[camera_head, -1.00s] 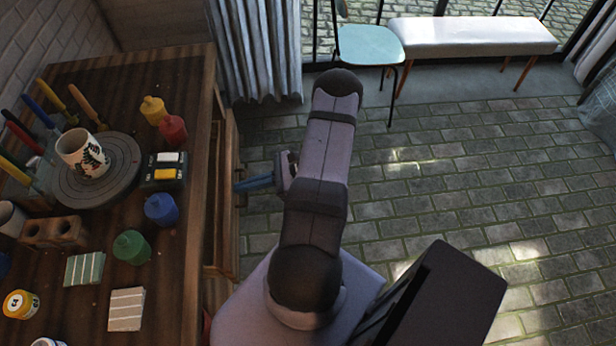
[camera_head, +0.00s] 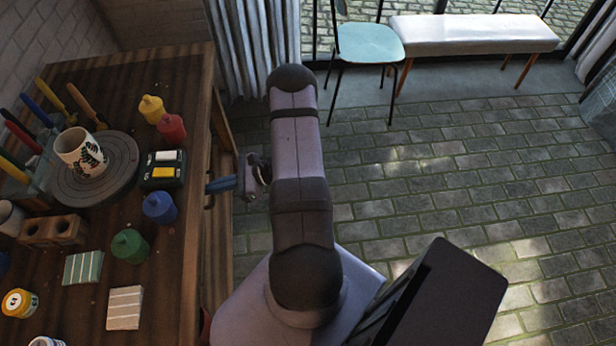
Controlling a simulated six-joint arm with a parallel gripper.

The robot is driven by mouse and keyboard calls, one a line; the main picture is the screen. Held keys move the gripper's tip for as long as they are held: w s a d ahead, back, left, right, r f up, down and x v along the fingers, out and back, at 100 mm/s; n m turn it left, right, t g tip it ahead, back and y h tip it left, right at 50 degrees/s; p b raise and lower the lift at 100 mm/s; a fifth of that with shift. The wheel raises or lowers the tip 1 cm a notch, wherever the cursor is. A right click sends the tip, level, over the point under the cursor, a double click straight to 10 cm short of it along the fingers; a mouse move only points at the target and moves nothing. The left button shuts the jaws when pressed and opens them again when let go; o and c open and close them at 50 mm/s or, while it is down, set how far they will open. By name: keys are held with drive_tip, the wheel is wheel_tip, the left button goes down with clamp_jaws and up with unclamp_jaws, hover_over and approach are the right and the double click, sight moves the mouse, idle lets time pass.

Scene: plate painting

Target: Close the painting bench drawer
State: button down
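The wooden painting bench (camera_head: 88,330) fills the left of the view. Its drawer (camera_head: 218,268) is on the bench's right side, and a narrow strip of it shows beyond the tabletop edge. The inside of the drawer is mostly hidden.
On the bench stand a patterned mug (camera_head: 80,152) on a round turntable (camera_head: 123,178), several paint bottles, brushes and tiles. A blue chair (camera_head: 368,44) and a white bench (camera_head: 470,35) stand at the back. The brick floor to the right is clear.

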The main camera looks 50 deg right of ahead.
drive_tip(key=shift+w+a+r, duration=0.1)
drive_tip(key=shift+w+r, duration=0.1)
drive_tip(key=f+b+v, duration=0.1)
drive_tip(key=b+v, duration=0.1)
drive_tip(key=v, duration=1.2)
drive_tip(key=shift+s+f, duration=0.3)
